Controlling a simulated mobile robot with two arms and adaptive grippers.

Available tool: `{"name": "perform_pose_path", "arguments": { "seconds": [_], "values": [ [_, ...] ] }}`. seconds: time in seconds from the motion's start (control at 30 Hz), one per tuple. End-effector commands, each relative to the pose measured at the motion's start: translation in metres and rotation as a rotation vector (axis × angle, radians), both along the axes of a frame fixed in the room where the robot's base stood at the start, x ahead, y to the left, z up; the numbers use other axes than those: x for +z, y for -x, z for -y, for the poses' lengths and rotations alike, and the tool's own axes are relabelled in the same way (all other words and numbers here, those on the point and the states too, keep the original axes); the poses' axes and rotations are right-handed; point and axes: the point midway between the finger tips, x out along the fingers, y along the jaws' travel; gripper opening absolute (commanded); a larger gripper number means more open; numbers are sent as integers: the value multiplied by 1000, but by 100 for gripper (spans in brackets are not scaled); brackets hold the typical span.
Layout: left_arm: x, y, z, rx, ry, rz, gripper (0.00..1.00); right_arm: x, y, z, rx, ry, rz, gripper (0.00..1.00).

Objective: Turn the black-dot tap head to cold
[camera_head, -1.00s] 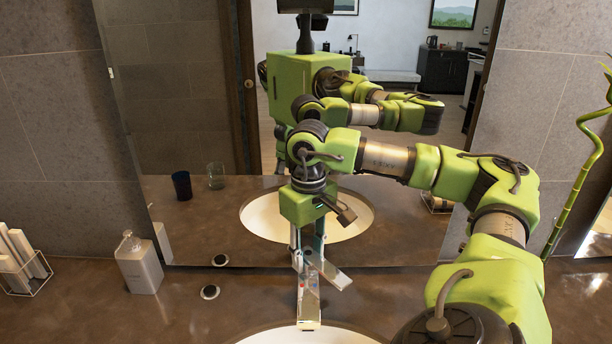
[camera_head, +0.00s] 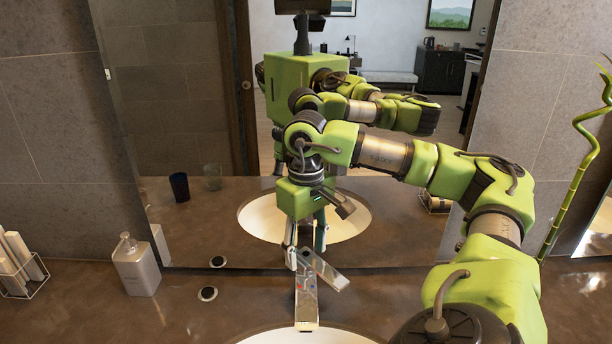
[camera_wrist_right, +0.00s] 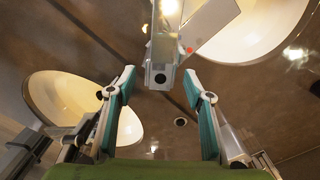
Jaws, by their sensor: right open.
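The silver tap (camera_head: 307,306) stands at the back of the near basin, its flat spout pointing toward me. Its reflection (camera_head: 328,272) shows in the mirror behind it. In the right wrist view, the tap head (camera_wrist_right: 160,76) bears a black dot, and a red dot shows on the surface beside it. My right gripper (camera_head: 305,256) points down over the back of the tap. In the wrist view its teal fingers (camera_wrist_right: 162,100) are spread and empty, with the black-dot end lying between and beyond their tips. I see no contact. My left gripper is not in view.
The mirror (camera_head: 200,225) rises close behind the tap. A white soap bottle (camera_head: 136,268) and a round drain-like fitting (camera_head: 207,294) stand left on the brown counter (camera_head: 75,300). A wire holder (camera_head: 22,272) is at far left. A bamboo stem (camera_head: 572,190) stands right.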

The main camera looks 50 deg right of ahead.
Motion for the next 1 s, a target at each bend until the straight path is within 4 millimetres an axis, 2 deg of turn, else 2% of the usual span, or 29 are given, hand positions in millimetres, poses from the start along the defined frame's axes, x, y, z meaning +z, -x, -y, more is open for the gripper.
{"name": "perform_pose_path", "arguments": {
  "seconds": [0.2, 0.4, 1.0],
  "values": [
    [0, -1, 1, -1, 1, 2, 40, 38, -1, -1, 1, -2, 6, 47],
    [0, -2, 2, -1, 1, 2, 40, 56, 0, 0, 1, 0, 3, 47],
    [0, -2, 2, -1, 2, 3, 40, 58, 0, 0, 1, 0, 2, 47]
  ]
}}
